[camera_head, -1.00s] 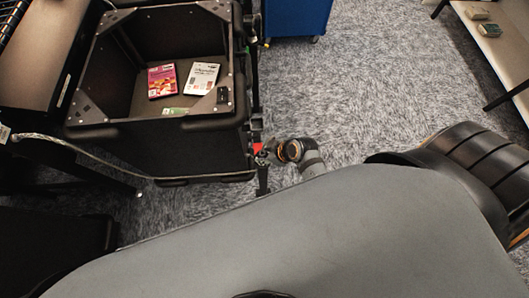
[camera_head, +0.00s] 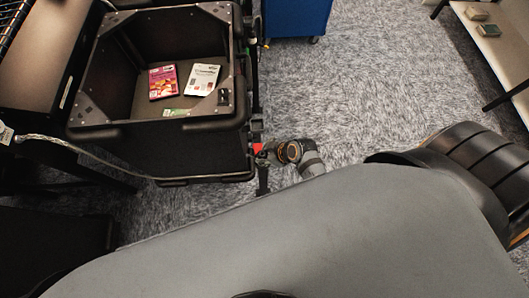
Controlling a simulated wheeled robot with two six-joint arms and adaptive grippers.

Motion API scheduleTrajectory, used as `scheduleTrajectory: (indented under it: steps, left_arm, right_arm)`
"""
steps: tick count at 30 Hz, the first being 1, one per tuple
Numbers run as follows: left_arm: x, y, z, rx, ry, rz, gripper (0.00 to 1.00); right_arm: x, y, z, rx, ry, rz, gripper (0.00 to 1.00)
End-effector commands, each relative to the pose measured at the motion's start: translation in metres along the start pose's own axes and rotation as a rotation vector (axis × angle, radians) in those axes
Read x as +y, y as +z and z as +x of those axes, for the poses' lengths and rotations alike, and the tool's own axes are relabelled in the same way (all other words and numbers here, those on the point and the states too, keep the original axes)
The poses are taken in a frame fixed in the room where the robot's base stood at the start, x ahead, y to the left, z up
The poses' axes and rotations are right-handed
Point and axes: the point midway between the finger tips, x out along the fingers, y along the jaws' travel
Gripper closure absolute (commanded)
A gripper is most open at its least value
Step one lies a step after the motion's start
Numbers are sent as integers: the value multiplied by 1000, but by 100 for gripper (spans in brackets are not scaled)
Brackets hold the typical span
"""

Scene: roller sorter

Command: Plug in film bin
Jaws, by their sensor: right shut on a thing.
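The film bin is a black crate (camera_head: 205,150) with grey corner plates at the upper left, holding a red film case (camera_head: 162,82) and a white case (camera_head: 202,79). A grey cable (camera_head: 75,148) runs from a white tag or plug (camera_head: 5,134) at the left edge, along the bin's lower front toward its right corner. My right gripper (camera_head: 263,160) is at that corner, beside a small red part (camera_head: 257,147). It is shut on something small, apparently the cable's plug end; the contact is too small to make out. My left gripper is not in view.
A blue container (camera_head: 296,16) on casters stands behind at top centre. A pale bench (camera_head: 495,45) is at the upper right. A dark table (camera_head: 30,70) is left of the bin. The carpet (camera_head: 375,85) between bin and bench is clear.

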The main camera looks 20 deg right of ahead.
Motion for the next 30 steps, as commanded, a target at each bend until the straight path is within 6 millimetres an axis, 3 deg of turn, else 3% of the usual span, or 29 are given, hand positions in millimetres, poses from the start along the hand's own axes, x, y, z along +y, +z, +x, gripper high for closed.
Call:
scheduleTrajectory:
  steps: [27, 28, 30]
  left_arm:
    - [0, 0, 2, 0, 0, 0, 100]
    - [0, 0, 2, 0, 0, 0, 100]
    - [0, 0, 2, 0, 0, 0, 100]
  right_arm:
    - [0, 4, 7, 1, 0, 0, 100]
    - [0, 4, 7, 1, 0, 0, 60]
    - [0, 4, 6, 1, 0, -1, 51]
